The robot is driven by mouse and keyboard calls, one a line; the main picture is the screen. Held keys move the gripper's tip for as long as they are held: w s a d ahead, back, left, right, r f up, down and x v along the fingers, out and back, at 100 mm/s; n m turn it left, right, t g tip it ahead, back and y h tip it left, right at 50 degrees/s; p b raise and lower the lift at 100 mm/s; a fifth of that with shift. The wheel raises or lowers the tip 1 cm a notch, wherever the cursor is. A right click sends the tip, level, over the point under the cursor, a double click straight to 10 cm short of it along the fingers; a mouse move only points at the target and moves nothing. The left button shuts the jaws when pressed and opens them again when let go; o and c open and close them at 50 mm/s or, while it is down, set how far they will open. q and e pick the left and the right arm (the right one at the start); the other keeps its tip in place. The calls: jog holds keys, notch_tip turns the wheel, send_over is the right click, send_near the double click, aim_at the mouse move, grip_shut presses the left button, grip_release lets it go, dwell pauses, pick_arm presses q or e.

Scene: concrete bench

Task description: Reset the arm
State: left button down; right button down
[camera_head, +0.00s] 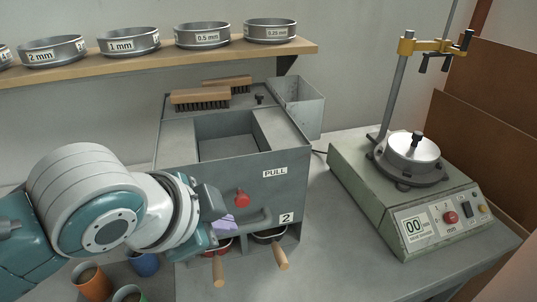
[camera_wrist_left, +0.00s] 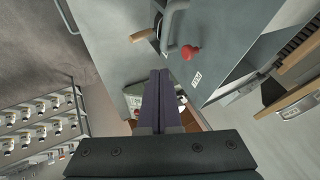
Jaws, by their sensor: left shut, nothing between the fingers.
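My left arm (camera_head: 105,215) reaches in from the left in the head view, in front of the grey box (camera_head: 290,180). My left gripper (camera_head: 226,222) shows purple finger parts beside the box's front, left of the dark bar handle (camera_head: 262,220) and below the red knob (camera_head: 242,198). Whether it touches the box is not clear. In the left wrist view the two long dark fingers of the left gripper (camera_wrist_left: 160,75) lie together with nothing between them. The red knob (camera_wrist_left: 188,52) is to the right of the tips there. My right gripper is in neither view.
Pans with wooden handles (camera_head: 281,258) sit low in the box. Orange (camera_head: 94,284) and blue (camera_head: 145,264) cups stand beneath my arm. A sieve shaker (camera_head: 410,190) stands at the right. Labelled sieves (camera_head: 203,36) line the shelf (camera_head: 160,60). Bench between box and shaker (camera_head: 335,220) is clear.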

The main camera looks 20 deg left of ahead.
pick_arm(q)
jog(key=s+a+r+n+g, duration=0.2)
jog(key=s+n, duration=0.2)
jog(key=s, duration=0.6)
jog(key=s+a+r+n+g, duration=0.15)
jog(key=s+n, duration=0.25)
jog(key=s, duration=0.5)
notch_tip(320, 180, up, 27)
jog(key=p, duration=2.7)
jog(key=shift+d+r+y, duration=0.2)
jog(key=shift+d+y, duration=0.05)
jog(key=shift+y, duration=0.15)
jog(key=shift+g, duration=0.25)
